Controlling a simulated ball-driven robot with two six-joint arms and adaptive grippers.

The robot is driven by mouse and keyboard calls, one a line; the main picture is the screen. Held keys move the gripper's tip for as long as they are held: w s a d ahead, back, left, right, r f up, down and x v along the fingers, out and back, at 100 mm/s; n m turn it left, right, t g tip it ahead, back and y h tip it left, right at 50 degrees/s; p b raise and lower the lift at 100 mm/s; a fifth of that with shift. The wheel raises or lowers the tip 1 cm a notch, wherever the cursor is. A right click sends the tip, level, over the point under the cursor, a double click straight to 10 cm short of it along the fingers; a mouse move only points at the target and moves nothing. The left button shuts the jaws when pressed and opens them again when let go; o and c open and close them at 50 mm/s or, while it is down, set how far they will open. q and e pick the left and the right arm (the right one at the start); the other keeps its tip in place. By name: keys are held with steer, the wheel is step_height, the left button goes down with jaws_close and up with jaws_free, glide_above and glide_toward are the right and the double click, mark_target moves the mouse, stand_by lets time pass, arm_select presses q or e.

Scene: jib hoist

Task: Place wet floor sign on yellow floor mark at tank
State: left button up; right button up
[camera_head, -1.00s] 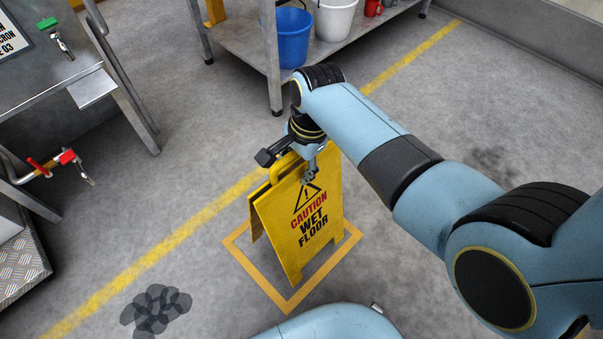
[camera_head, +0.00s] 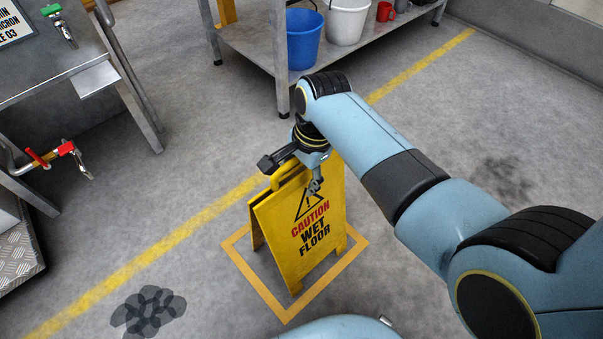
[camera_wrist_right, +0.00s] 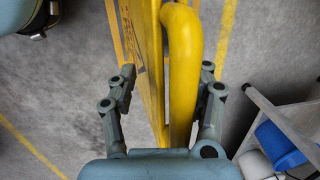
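The yellow wet floor sign (camera_head: 305,235) stands upright, its panels spread, with its feet inside the yellow square floor mark (camera_head: 257,283). My right gripper (camera_head: 298,170) is at the sign's top. In the right wrist view, the sign's yellow handle (camera_wrist_right: 183,70) and panel edge lie between the fingers of the right gripper (camera_wrist_right: 167,88). The fingers are spread wide, with visible gaps on both sides. Part of the sign's top is hidden behind the gripper in the head view. My left gripper is not in view.
A metal shelf (camera_head: 250,42) with a blue bucket (camera_head: 303,40), a white bucket (camera_head: 345,20) and a red mug (camera_head: 385,11) stands behind. A metal stand with taps (camera_head: 66,149) is at left. A dark wet patch (camera_head: 148,310) lies left of the mark.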

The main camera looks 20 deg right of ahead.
steer(key=shift+o, duration=0.5)
steer(key=shift+r, duration=0.1)
steer(key=shift+r, duration=0.25)
step_height(320, 180, up, 2)
steer(key=shift+d+r+p, duration=0.15)
steer(key=shift+r+p, duration=0.05)
steer(key=shift+p, duration=0.65)
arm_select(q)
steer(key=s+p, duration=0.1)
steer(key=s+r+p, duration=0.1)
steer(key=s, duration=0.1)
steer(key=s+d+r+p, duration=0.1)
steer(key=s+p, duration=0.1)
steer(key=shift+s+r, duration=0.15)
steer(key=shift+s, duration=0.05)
arm_select(e)
step_height(320, 180, up, 9)
steer(key=s+d, duration=0.1)
steer(key=shift+d, duration=0.1)
